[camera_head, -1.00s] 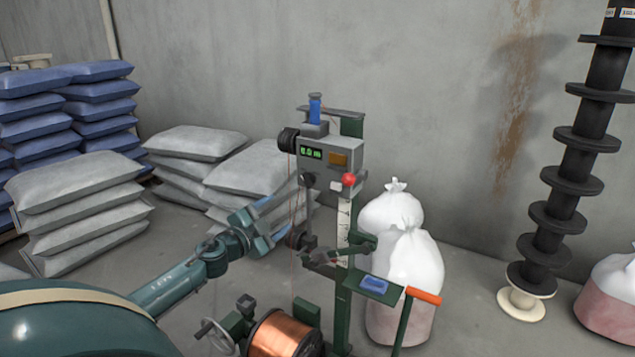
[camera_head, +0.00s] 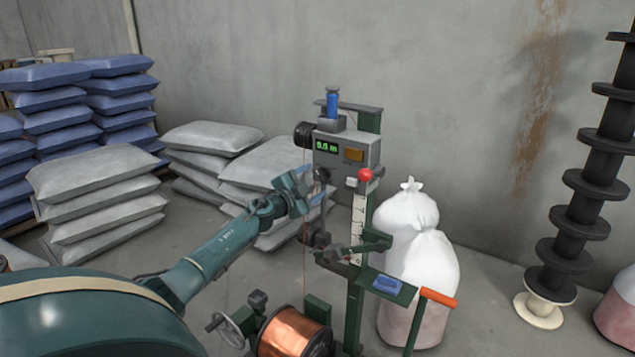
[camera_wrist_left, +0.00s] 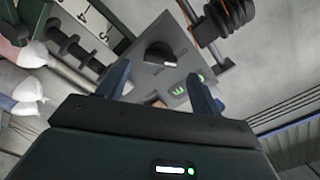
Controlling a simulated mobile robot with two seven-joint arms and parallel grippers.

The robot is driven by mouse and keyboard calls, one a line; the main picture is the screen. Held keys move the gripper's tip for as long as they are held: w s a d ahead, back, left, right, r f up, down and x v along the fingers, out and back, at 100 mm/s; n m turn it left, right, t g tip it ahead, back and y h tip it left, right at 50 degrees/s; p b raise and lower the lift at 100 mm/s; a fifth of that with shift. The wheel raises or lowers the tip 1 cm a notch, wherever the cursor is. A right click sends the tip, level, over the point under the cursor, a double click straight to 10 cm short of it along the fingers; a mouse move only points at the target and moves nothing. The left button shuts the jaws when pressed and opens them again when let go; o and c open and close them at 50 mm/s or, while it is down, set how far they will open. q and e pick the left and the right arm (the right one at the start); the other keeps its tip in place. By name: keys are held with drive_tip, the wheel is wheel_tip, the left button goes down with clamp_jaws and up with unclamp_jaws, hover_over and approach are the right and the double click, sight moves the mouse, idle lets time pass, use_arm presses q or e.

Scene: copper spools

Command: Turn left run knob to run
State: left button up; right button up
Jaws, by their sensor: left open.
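The black run knob (camera_wrist_left: 160,54) is on a grey panel face in the left wrist view, with a white mark toward its lower right and lettering around it that is too blurred to read. A green-lit display (camera_wrist_left: 178,91) is below it. In the head view the grey control box (camera_head: 346,150) stands on a green post. My left gripper (camera_head: 303,190) is at the left of the box's lower part. Its fingers (camera_wrist_left: 158,70) are open and empty, one to each side below the knob in the wrist view, apart from it. My right gripper is not in view.
A red knob (camera_head: 366,174) is on the box's right. A copper spool (camera_head: 291,332) sits below, with a thin wire rising past the gripper. White sacks (camera_head: 424,275) stand right of the post; grey bags (camera_head: 95,182) are stacked at left. A small shelf (camera_head: 405,292) juts out low.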

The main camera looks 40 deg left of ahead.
sight(321, 177)
use_arm(q)
drive_tip(key=shift+w, duration=0.6)
drive_tip(key=shift+w+a+b, duration=0.15)
drive_tip(key=shift+w+b, duration=0.25)
drive_tip(key=shift+w, duration=0.5)
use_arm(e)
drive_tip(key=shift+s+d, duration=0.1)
use_arm(q)
drive_tip(key=c, duration=1)
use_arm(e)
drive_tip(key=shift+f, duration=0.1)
